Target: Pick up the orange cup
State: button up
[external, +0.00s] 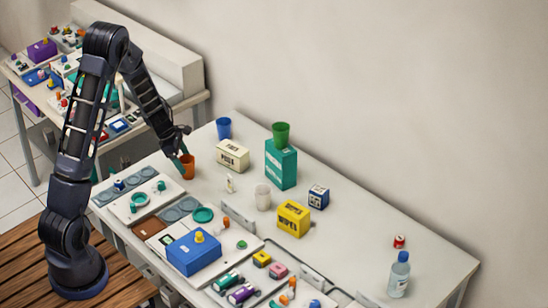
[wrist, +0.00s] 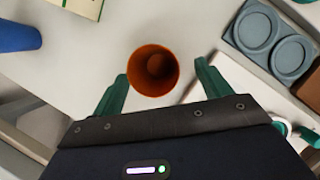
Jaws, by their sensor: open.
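The orange cup (external: 188,166) stands upright on the white table, near its left end. In the wrist view I look down into the cup's open mouth (wrist: 153,70). My gripper (external: 184,161) is at the cup, reaching down from the upper left. In the wrist view my gripper (wrist: 158,84) is open, with one green finger on each side of the cup. A gap shows between the right finger and the cup; the left finger is close to the rim, and I cannot tell if it touches.
A blue cup (external: 224,128) and a cream box (external: 232,155) stand behind the orange cup. A green cup (external: 281,133) sits on a teal box (external: 280,165). A tray with grey round wells (external: 180,208) lies in front. Bare table lies right of the orange cup.

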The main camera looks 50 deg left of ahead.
aim_at(189, 167)
jog(key=shift+w+x, duration=0.15)
jog(key=shift+x, duration=1)
jog(key=shift+w+x, duration=0.15)
jog(key=shift+x, duration=1)
jog(key=shift+a, duration=0.1)
jog(key=c, duration=1)
